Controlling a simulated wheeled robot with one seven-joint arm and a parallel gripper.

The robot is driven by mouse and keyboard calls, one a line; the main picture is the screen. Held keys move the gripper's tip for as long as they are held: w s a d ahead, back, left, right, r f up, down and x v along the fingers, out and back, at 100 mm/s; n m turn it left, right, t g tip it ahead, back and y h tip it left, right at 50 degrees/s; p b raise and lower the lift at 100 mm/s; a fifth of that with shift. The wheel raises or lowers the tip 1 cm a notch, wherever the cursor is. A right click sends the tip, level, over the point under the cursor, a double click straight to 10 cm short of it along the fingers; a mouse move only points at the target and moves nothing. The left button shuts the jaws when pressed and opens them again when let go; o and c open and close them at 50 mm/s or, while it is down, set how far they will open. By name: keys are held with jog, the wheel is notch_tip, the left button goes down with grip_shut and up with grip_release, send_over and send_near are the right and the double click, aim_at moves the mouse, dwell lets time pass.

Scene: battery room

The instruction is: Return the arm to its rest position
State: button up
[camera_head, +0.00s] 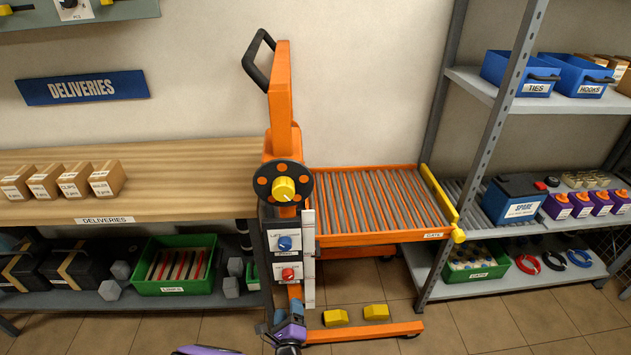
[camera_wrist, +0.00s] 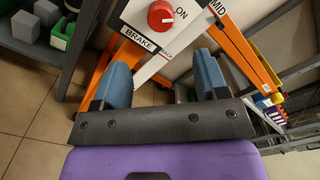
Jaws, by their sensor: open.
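My gripper (camera_wrist: 160,88) is open and empty in the wrist view, its two blue fingers apart, below the red brake knob (camera_wrist: 161,15). In the head view my gripper (camera_head: 281,318) shows small at the bottom centre, in front of the orange lift cart's (camera_head: 282,95) mast base. The cart carries a yellow-hubbed hand wheel (camera_head: 284,189), a blue knob (camera_head: 284,243) and a red knob (camera_head: 288,274). Its roller bed (camera_head: 368,203) extends right toward the shelf rack. Most of my arm is outside the head view.
A wooden bench (camera_head: 190,165) with several boxes stands left, with a green crate (camera_head: 174,286) on its lower shelf. A grey rack (camera_head: 485,140) at right holds a blue SPARE battery (camera_head: 513,203). Two yellow chocks (camera_head: 336,317) lie near the cart's orange leg. Floor is open at bottom right.

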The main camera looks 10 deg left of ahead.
jog(key=w+d+r+m+g+h, duration=0.1)
jog(key=w+d+r+m+h, duration=0.3)
jog(key=r, duration=0.4)
jog(key=w+d+r+m+g+h, duration=0.2)
jog(key=w+r+m+h, duration=0.15)
jog(key=r+m, duration=0.35)
jog(key=w+d+r+m+g+h, duration=0.1)
jog(key=w+d+r+m+h, duration=0.3)
jog(key=r, duration=0.4)
jog(key=d+r+m+g+h, duration=0.2)
jog(key=d+r+m+g, duration=0.7)
jog(key=d+r+m, duration=0.8)
jog(key=s+d+r+m+g+y, duration=0.2)
jog(key=s+d+r+m+y, duration=0.15)
jog(key=s+d+r, duration=0.35)
jog(key=s+d+r+m+g+y, duration=0.15)
jog(key=s+d+r+m, duration=0.35)
jog(key=r, duration=0.5)
jog(key=s+d+r+m+t+y, duration=0.2)
jog(key=s+r+m, duration=0.1)
jog(key=s, duration=0.5)
jog(key=s+d+r+m+t+y, duration=0.2)
jog(key=s+d+r+m+y, duration=0.1)
jog(key=s, duration=0.5)
jog(key=shift+r+m, duration=0.6)
jog(key=shift+m, duration=0.25)
